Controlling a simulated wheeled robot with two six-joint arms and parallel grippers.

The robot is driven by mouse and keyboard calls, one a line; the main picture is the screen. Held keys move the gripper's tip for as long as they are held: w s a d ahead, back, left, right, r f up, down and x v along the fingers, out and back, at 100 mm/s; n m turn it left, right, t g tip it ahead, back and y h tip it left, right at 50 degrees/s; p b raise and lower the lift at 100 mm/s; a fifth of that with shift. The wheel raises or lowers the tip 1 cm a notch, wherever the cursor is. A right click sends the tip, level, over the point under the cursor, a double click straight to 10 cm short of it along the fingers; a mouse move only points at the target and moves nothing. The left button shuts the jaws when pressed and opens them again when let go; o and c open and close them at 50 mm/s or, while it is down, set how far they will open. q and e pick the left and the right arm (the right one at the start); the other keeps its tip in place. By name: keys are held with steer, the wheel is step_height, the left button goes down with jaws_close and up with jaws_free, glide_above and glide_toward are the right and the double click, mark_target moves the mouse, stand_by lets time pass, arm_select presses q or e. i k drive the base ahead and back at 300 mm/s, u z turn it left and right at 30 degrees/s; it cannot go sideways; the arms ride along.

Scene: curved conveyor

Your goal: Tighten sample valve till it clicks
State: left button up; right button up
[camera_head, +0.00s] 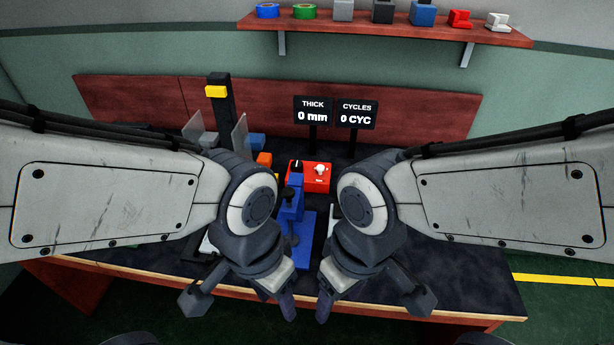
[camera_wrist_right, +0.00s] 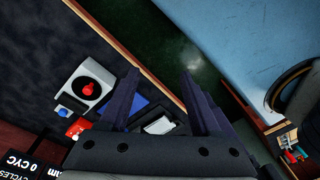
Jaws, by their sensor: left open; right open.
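I cannot tell for certain which part is the sample valve. In the head view a red box (camera_head: 316,184) with a black switch and a pale knob (camera_head: 320,169) sits at the middle of the bench, behind a blue stand (camera_head: 306,228). In the right wrist view a pale box (camera_wrist_right: 82,73) bears a red knob (camera_wrist_right: 89,89) on a dark disc. My left gripper (camera_head: 287,309) and right gripper (camera_head: 323,310) hang side by side near the bench's front edge, apart from these parts. The right gripper's fingers are spread and empty in its wrist view (camera_wrist_right: 160,75). My arms hide much of the bench.
Two displays, THICK 0 mm (camera_head: 314,111) and CYCLES 0 CYC (camera_head: 356,114), stand behind the red box. A black post (camera_head: 222,115) with a yellow block stands at back left. A shelf (camera_head: 350,24) holds several coloured parts. The bench's right part (camera_head: 455,285) is clear.

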mark_target(297, 166)
steer(key=u, duration=1.4)
steer(key=i, duration=0.7)
steer(key=z, duration=2.7)
